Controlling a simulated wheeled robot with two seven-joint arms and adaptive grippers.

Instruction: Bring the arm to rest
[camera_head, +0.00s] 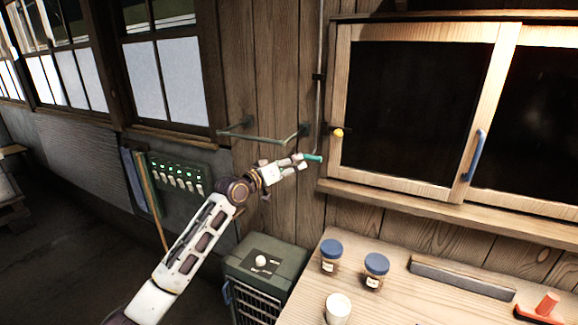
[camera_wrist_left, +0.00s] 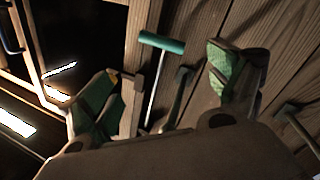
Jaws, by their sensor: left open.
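My left arm reaches up from the bottom of the head view toward the plank wall. Its gripper (camera_head: 297,161) is in front of the wall, left of the cabinet, close to a teal handle (camera_head: 313,158). In the left wrist view the gripper (camera_wrist_left: 168,88) is open, with its green-padded fingers spread wide. The teal handle (camera_wrist_left: 162,42), on a thin metal rod, shows beyond and between the fingers. No finger is seen closed on it; I cannot tell how far away it is. My right gripper is in neither view.
A metal wall bracket (camera_head: 265,136) is just left of the gripper. A sliding-door cabinet (camera_head: 420,188) is to the right. A switch panel (camera_head: 180,174) is left.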

